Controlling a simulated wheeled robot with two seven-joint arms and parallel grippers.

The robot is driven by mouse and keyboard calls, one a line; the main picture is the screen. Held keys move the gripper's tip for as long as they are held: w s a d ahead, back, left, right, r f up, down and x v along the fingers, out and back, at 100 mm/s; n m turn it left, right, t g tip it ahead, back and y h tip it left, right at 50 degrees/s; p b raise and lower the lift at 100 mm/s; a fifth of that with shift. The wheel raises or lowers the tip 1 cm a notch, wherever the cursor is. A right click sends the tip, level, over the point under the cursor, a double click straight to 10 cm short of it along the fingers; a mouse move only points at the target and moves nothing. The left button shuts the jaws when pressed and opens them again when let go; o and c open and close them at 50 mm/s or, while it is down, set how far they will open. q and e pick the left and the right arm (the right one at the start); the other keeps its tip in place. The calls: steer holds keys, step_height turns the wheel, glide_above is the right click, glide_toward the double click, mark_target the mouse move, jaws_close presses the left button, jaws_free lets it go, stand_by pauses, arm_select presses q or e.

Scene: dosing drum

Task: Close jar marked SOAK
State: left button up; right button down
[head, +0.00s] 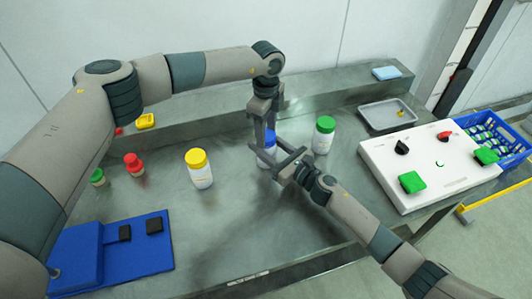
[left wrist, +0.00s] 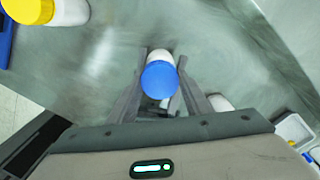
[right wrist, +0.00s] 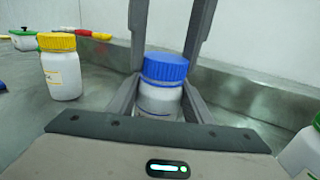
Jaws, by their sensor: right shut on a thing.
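A white jar with a blue lid (head: 267,159) stands upright mid-table, partly hidden by my grippers. Its blue lid (right wrist: 165,67) sits on top of the white body (right wrist: 159,101) in the right wrist view. I cannot read SOAK on any label. My right gripper (head: 283,163) is shut on the jar's body from the side. My left gripper (head: 264,135) points down from above. Its fingers stand on either side of the lid, apart from it. The lid also shows between fingers in the left wrist view (left wrist: 160,80).
A yellow-lidded jar (head: 199,169) stands to the left and a green-lidded jar (head: 323,136) close to the right. A white control box (head: 430,165), a grey tray (head: 388,116) and a blue crate (head: 492,140) lie farther right. A blue stand (head: 110,256) is at front left.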

arm_select(q)
steer(key=c, duration=0.3)
steer(key=m, duration=0.4)
steer(key=shift+m, duration=0.3)
steer(key=shift+c, duration=0.2)
steer(key=m, duration=0.5)
steer(key=shift+m, duration=0.4)
steer(key=m, duration=1.1)
steer(key=shift+m, duration=0.4)
steer(key=m, duration=0.8)
steer(key=shift+m, duration=0.4)
steer(key=m, duration=0.9)
steer(key=shift+m, duration=0.4)
steer(key=o, duration=1.2)
steer(key=shift+f, duration=0.1)
steer(key=shift+c, duration=0.2)
